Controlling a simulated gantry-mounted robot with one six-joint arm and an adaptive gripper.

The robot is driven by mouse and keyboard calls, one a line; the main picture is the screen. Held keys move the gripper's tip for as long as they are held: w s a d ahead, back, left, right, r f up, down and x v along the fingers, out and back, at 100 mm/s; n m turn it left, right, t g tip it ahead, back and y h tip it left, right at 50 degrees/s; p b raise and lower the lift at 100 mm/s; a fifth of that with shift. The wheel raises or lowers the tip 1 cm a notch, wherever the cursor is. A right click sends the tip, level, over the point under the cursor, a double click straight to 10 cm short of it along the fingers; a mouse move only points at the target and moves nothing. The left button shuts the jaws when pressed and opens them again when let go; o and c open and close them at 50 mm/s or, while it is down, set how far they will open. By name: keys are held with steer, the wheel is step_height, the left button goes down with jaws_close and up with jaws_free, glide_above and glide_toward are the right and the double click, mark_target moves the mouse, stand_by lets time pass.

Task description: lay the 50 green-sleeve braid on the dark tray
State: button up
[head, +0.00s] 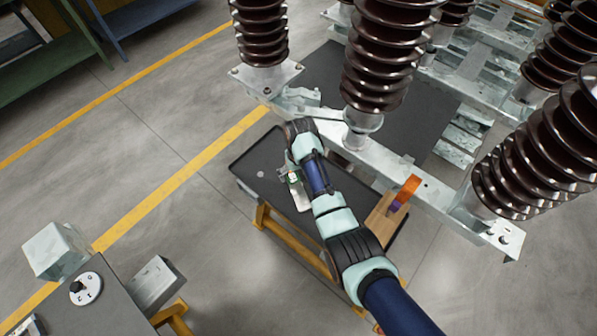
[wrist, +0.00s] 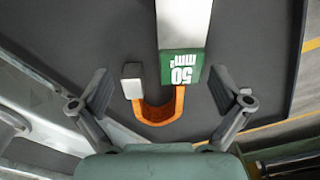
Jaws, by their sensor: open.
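The 50 green-sleeve braid shows in the wrist view, with a green sleeve (wrist: 181,67) marked "50 mm²", an orange U-shaped bend (wrist: 160,110) and pale metal ends. It appears to lie on the dark tray (wrist: 255,35), though any small gap beneath it cannot be told. My gripper (wrist: 160,90) is open, with one finger on each side of the braid and visible gaps to both.
A wooden board (head: 382,220) with an orange and purple piece (head: 405,190) is at the tray's right end. A galvanized beam (head: 400,183) with brown ribbed insulators (head: 380,60) stands close behind. A small grey disc (head: 261,174) lies on the tray's clear left part.

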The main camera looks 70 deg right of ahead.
steer(key=shift+r, duration=0.1)
steer(key=r, duration=0.7)
steer(key=shift+s+a+r, duration=0.15)
steer(key=shift+a+r, duration=0.05)
stand_by(0.5)
